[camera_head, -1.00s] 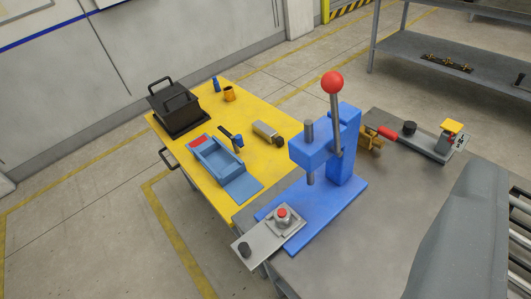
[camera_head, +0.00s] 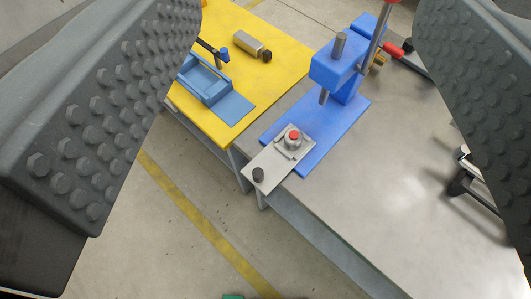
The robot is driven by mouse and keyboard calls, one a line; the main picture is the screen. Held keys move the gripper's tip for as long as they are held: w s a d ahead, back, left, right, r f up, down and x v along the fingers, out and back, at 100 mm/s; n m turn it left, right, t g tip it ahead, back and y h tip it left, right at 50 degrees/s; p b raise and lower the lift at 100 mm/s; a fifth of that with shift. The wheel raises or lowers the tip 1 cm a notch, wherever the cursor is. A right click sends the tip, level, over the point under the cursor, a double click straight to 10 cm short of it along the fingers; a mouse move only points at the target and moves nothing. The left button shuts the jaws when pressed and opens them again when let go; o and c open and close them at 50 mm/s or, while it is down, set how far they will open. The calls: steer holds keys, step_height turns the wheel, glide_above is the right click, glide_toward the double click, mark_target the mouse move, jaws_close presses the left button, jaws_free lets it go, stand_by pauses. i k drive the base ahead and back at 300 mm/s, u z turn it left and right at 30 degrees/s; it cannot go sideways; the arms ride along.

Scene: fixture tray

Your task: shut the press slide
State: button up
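The press slide (camera_head: 268,167) is a flat grey metal plate pulled out at the front of the blue press (camera_head: 336,129). It sticks out past the edge of the grey bench. A black knob (camera_head: 258,175) stands on its outer end. A part with a red top (camera_head: 294,137) sits in a holder on the slide, in front of the press ram (camera_head: 324,97) and not under it. My gripper (camera_head: 310,140) is open, its two studded dark grey fingers wide apart at the left and right of the picture. Nothing is between them up close; the slide is beyond them.
The grey bench (camera_head: 385,190) has a clear area right of the press, with a dark clamp-like item (camera_head: 470,180) at its right. A yellow table (camera_head: 275,25) stands at the left, holding a blue vise-like fixture (camera_head: 212,85) and a grey block (camera_head: 248,43). The floor in front is open.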

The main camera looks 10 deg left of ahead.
mark_target(266, 170)
steer(key=z, duration=0.5)
steer(key=k, duration=1.5)
steer(key=u, duration=0.45)
steer(key=i, duration=1)
steer(key=z, duration=0.05)
